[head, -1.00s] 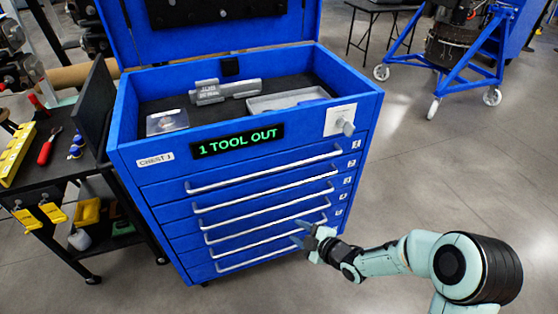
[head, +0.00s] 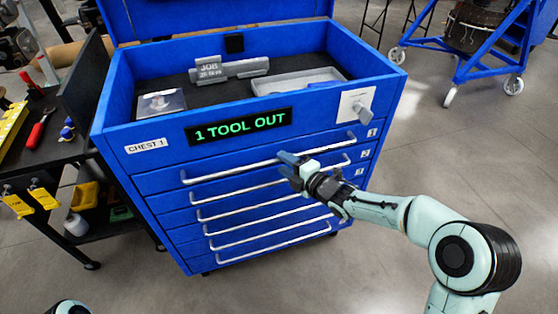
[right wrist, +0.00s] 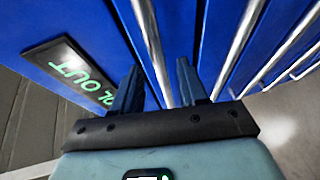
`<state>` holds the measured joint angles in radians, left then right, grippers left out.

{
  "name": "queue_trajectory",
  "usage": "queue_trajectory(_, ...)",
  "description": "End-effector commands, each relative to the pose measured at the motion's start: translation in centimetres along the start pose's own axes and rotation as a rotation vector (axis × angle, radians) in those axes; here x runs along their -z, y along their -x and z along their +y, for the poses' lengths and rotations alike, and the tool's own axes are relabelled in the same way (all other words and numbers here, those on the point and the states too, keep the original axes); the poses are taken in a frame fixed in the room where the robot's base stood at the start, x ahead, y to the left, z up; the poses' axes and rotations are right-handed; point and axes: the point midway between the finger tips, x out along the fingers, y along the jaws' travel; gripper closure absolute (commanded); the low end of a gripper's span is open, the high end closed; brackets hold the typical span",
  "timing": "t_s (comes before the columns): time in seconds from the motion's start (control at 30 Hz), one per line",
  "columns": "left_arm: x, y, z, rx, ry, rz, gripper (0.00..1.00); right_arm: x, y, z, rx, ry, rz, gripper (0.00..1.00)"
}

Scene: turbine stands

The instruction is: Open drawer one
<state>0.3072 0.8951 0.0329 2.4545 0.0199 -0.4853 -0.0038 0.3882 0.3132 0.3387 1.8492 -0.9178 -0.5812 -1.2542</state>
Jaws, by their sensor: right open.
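Drawer one (head: 155,182) is the top drawer of the blue tool chest (head: 312,112), marked with a "1" label at its right end, and it looks closed. Its long silver handle (head: 225,171) runs across the front. My right gripper (head: 287,164) is at the middle of this handle, with its fingers spread. In the right wrist view the handle (right wrist: 152,45) shows in the gap between the two open fingers (right wrist: 157,88). I cannot tell how deep it sits between them or whether they touch it. My left gripper is not in view.
Several lower drawers with like handles (head: 265,233) sit below. The chest's open top holds a grey tray (head: 295,80) and a "JOB" block (head: 208,68). A display (head: 240,126) reads "1 TOOL OUT". A black cart stands left. The floor (head: 390,270) in front right is clear.

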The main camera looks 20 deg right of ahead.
Motion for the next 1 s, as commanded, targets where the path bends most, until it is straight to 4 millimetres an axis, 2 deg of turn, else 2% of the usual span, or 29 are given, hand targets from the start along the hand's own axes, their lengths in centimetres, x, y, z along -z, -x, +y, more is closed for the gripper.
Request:
queue_trajectory(0.1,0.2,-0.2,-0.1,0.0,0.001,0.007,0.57,0.0,-1.8,-0.1,0.0,0.0,0.001,0.58)
queue_trajectory(0.2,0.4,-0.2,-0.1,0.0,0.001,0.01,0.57,0.0,-2.7,-0.1,0.0,-0.001,0.001,0.58)
queue_trajectory(0.57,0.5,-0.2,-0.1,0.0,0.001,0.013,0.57,0.0,-3.2,0.0,0.0,-0.001,-0.001,0.58)
queue_trajectory(0.6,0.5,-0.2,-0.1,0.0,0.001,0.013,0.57,0.0,-3.2,0.0,0.0,-0.001,-0.001,0.64)
queue_trajectory(0.67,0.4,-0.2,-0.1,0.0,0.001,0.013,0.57,0.0,-3.2,0.0,0.0,-0.001,-0.001,0.84)
queue_trajectory(0.7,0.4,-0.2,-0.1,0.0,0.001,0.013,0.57,0.0,-3.2,0.0,0.0,-0.001,-0.001,0.97)
queue_trajectory(0.73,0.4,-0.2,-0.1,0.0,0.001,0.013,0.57,0.0,-3.2,0.0,0.0,-0.001,-0.001,1.0)
queue_trajectory(1.0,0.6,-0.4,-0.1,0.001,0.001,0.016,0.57,0.0,-3.0,-0.1,0.001,0.0,-0.001,1.0)
